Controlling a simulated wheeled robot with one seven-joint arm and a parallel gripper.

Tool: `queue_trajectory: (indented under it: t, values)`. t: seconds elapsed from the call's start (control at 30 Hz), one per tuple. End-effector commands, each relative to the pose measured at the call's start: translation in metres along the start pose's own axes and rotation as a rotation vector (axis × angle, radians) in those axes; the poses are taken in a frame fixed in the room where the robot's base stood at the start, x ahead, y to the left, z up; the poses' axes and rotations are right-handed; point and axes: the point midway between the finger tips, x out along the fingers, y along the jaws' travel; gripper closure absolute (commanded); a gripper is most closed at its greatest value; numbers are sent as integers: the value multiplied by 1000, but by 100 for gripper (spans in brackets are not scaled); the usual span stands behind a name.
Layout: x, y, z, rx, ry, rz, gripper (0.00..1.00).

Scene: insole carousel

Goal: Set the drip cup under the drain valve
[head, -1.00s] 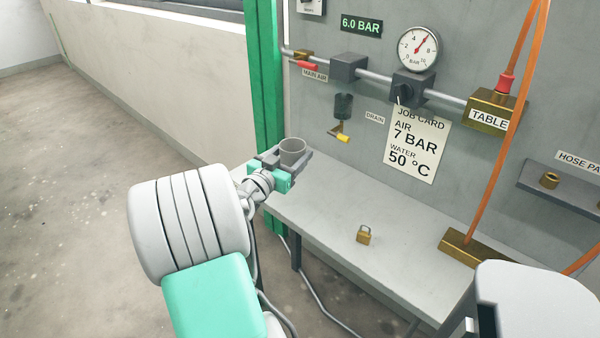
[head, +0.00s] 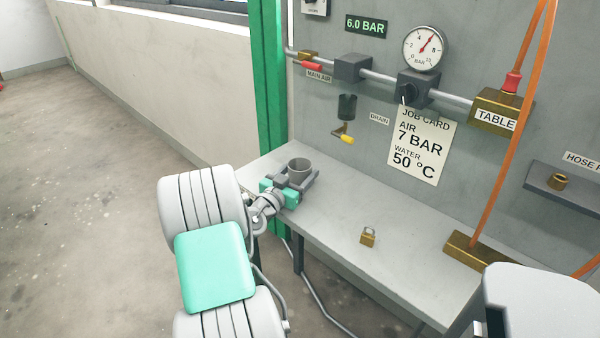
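The drip cup (head: 299,168) is a small grey open-topped cup, upright between the fingers of my gripper (head: 301,180). My gripper looks shut around it. The cup is over the left end of the grey bench; I cannot tell whether its base touches the top. The drain valve (head: 344,135) has a yellow-tipped lever and hangs below a dark bowl (head: 346,107) on the wall panel, beside the DRAIN label (head: 379,119). In the picture the cup is below and left of the valve, apart from it.
A brass padlock (head: 368,236) lies on the bench (head: 330,222), right of my gripper. A brass block (head: 478,250) with an orange hose (head: 500,160) stands farther right. A green post (head: 270,90) rises behind the bench's left end. The bench between cup and padlock is clear.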

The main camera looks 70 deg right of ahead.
Motion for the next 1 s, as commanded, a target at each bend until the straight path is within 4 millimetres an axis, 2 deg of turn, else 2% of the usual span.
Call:
queue_trajectory:
  t: [0.03, 0.2, 0.53, 0.67, 0.9, 1.0]
  values:
    - [0, 0, 0, 0, 0, 0, 29]
    - [0, 0, -1, 0, 0, 0, 16]
    - [-1, -1, -7, -1, -1, 0, 16]
    - [-28, -2, -2, 0, -1, -5, 16]
    - [-92, -2, -2, 0, 0, -7, 16]
    - [-109, -2, -3, 0, -1, -4, 16]
